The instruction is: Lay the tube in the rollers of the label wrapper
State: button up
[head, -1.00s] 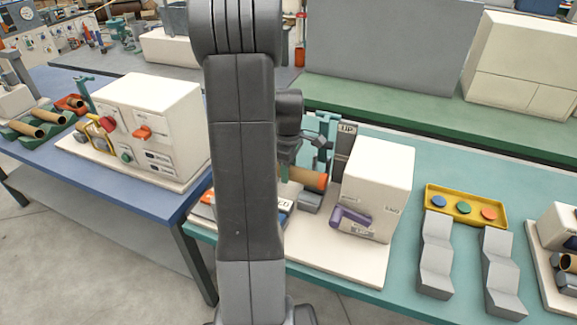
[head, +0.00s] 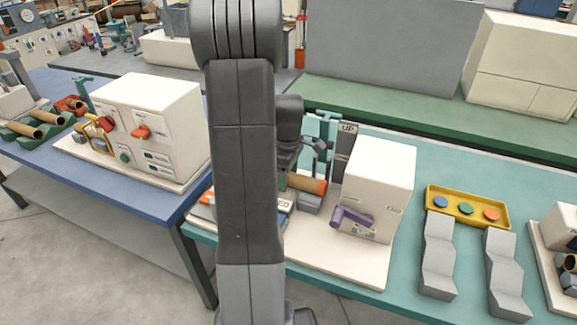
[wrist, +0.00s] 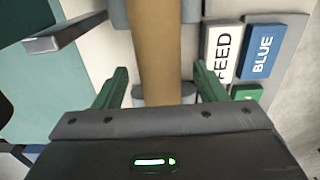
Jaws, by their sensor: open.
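The brown cardboard tube (head: 307,184) lies level on the grey rollers (head: 309,201) of the label wrapper (head: 375,188), a cream machine on a cream base. In the wrist view the tube (wrist: 158,45) runs up and down the picture, with a grey roller part (wrist: 191,10) showing beside it. My gripper (wrist: 160,75) is open, its green fingers on either side of the tube with a gap at each side. In the head view my arm hides the tube's left part and most of the gripper.
A purple crank (head: 352,218) sticks out of the wrapper's front. An upright plate marked UP (head: 346,150) stands behind the rollers. FEED (wrist: 221,52) and BLUE (wrist: 262,50) labels lie close right of the gripper. A yellow tray (head: 452,191) with coloured discs stands at right.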

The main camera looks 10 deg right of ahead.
notch_tip(320, 180, up, 14)
jog(key=shift+f, duration=0.2)
notch_tip(320, 180, up, 7)
jog(key=p, duration=0.6)
dwell(0.3)
